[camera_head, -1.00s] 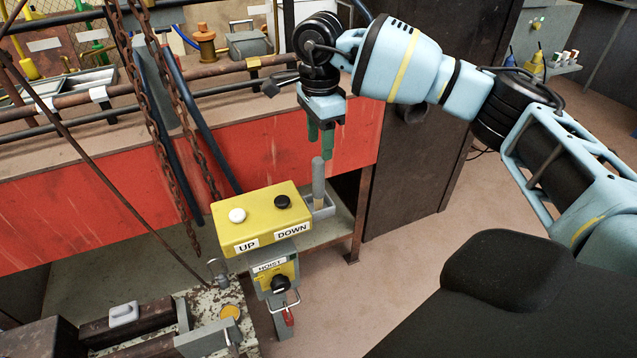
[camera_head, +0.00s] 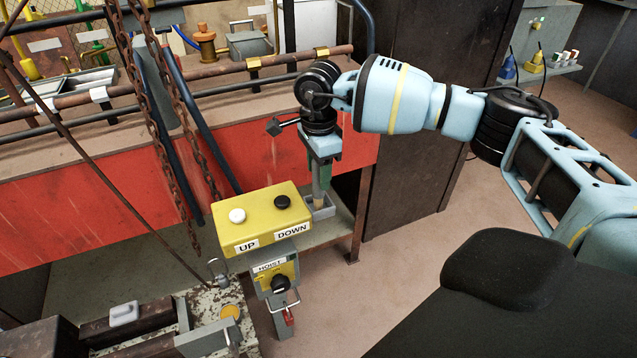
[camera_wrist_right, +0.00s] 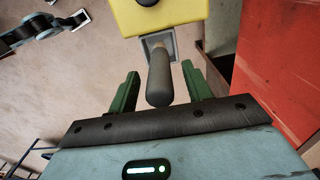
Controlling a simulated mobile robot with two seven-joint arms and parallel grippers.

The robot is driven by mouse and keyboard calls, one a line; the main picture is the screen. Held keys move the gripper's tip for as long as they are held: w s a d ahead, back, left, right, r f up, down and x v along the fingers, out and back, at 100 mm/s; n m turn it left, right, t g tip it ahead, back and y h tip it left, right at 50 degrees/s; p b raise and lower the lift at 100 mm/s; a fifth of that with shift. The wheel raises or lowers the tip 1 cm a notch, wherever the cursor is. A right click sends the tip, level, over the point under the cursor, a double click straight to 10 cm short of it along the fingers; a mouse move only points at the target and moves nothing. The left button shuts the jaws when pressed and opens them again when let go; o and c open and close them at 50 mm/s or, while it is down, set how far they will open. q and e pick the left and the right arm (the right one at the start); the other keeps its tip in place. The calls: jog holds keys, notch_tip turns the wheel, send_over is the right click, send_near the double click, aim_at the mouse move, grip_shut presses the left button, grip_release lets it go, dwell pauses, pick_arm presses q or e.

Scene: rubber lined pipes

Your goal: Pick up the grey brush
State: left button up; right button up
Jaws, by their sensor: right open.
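The grey brush (camera_wrist_right: 159,80) stands upright in a small grey tray, its handle end toward the camera in the right wrist view. In the head view the brush (camera_head: 317,178) is mostly hidden by my right gripper. My right gripper (camera_head: 322,180) points down over the brush. In the right wrist view the green fingers of the right gripper (camera_wrist_right: 159,85) are open, one on each side of the handle, with a gap on both sides. My left gripper is not in view.
The small grey tray (camera_head: 325,212) sits beside the yellow UP/DOWN control box (camera_head: 262,218), very close to my right gripper. Rusty chains (camera_head: 178,100) hang to the left. A red-fronted bench (camera_head: 100,190) lies behind. Open floor (camera_head: 400,260) is at right.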

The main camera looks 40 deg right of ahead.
jog(key=shift+f, duration=0.1)
jog(key=shift+c, duration=0.2)
jog(key=c, duration=1)
jog(key=shift+c, duration=0.2)
